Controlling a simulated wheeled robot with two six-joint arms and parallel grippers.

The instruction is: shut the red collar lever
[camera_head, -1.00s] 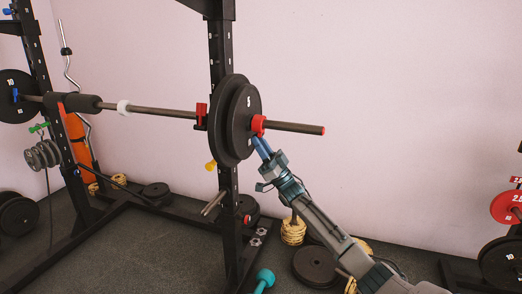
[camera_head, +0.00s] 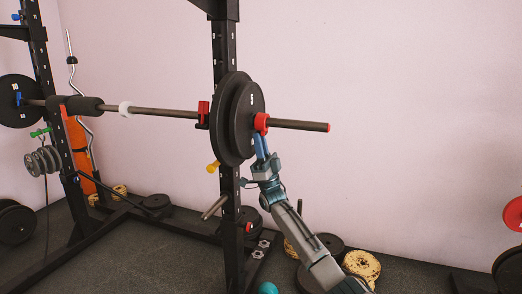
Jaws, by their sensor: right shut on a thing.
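The red collar (camera_head: 261,122) sits around the bar sleeve, against the outer face of the black plates (camera_head: 236,120). The bar sleeve (camera_head: 300,125) sticks out to the right of it and ends in a red tip. My right gripper (camera_head: 260,141) comes up from below with blue fingers. Its fingertips are at the underside of the collar and are shut on a part there, apparently the collar's lever. The lever itself is mostly hidden by the fingers, so its angle cannot be told. My left gripper is not in view.
The rack's black upright (camera_head: 224,60) stands just behind the plates, with a yellow-knobbed pin (camera_head: 213,167) and a metal peg (camera_head: 214,207) below. Loose plates (camera_head: 361,265) lie on the floor near my right arm. The space right of the sleeve is clear.

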